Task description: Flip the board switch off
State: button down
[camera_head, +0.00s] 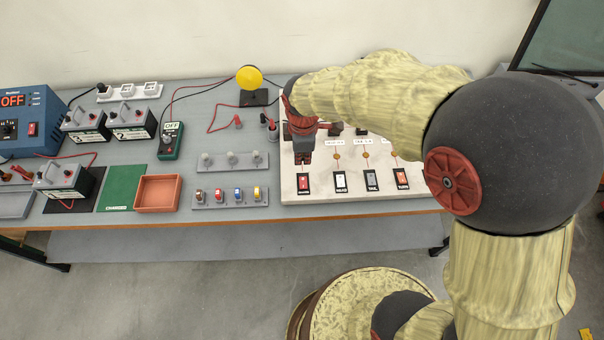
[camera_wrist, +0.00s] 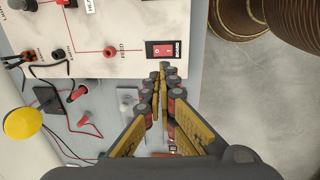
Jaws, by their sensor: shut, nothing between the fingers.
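The white board (camera_head: 350,190) lies on the bench under my arm and carries a row of rocker switches. The board switch (camera_head: 303,184) is the leftmost, a red rocker in a black frame. In the wrist view the switch (camera_wrist: 164,50), labelled BOARD, sits by the white panel's edge; I cannot tell surely which way it is tipped. My gripper (camera_head: 304,153) is shut and empty, pointing down beside the switch. In the wrist view the fingertips (camera_wrist: 166,72) appear just short of it; contact is not clear. My arm hides the board's right part.
Other switches, HEAD (camera_head: 340,181), TAIL (camera_head: 371,181) and TURN (camera_head: 401,179), stand to the right. A yellow lamp (camera_head: 249,78), red leads and plugs (camera_head: 238,122) lie behind left. A fuse strip (camera_head: 230,197) and an orange tray (camera_head: 158,193) are left of the board.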

aim_at(302, 184)
jog(key=f, duration=0.4)
jog(key=w+f+b, duration=0.1)
jog(key=f, duration=0.4)
jog(key=f+b, duration=0.1)
jog(key=f, duration=0.3)
jog(key=shift+w+f, duration=0.25)
jog(key=shift+f, duration=0.2)
jog(key=shift+w, duration=0.1)
jog(key=shift+w+f, duration=0.1)
jog(key=shift+f, duration=0.2)
jog(key=shift+s, duration=0.85)
jog(key=shift+r+p, duration=0.1)
jog(key=shift+p, duration=0.2)
